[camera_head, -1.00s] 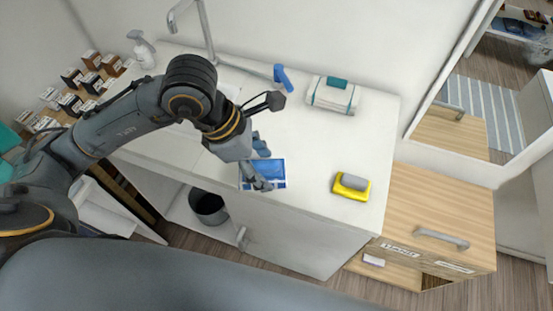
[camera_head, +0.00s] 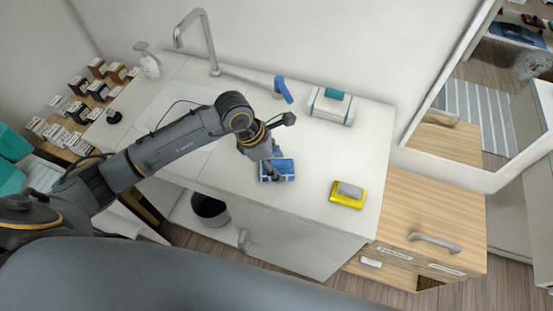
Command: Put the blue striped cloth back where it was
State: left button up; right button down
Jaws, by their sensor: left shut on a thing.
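The blue striped cloth (camera_head: 284,168) is a small blue piece with white lines at the front part of the white counter, left of the yellow sponge. My left gripper (camera_head: 274,172) comes down over it from the upper left and is shut on it. The gripper's fingers hide part of the cloth. I cannot tell whether the cloth touches the counter or is slightly above it. My right gripper is not in view.
A yellow and grey sponge (camera_head: 347,195) lies to the right on the counter (camera_head: 310,215). A white and teal folded towel (camera_head: 332,107) lies near the wall. A wooden drawer unit (camera_head: 430,215) is right.

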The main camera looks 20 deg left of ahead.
pick_arm(q)
jog(key=shift+f+b, duration=0.2)
jog(key=shift+b, duration=0.1)
jog(key=o, duration=1.2)
jog(key=shift+o, duration=0.2)
jog(key=shift+r, duration=0.15)
jog(key=shift+r+p, duration=0.2)
jog(key=shift+p, duration=0.1)
jog(key=b+v, duration=0.2)
jog(key=v, duration=0.9)
jog(key=shift+r, duration=0.3)
jog(key=shift+a, duration=0.15)
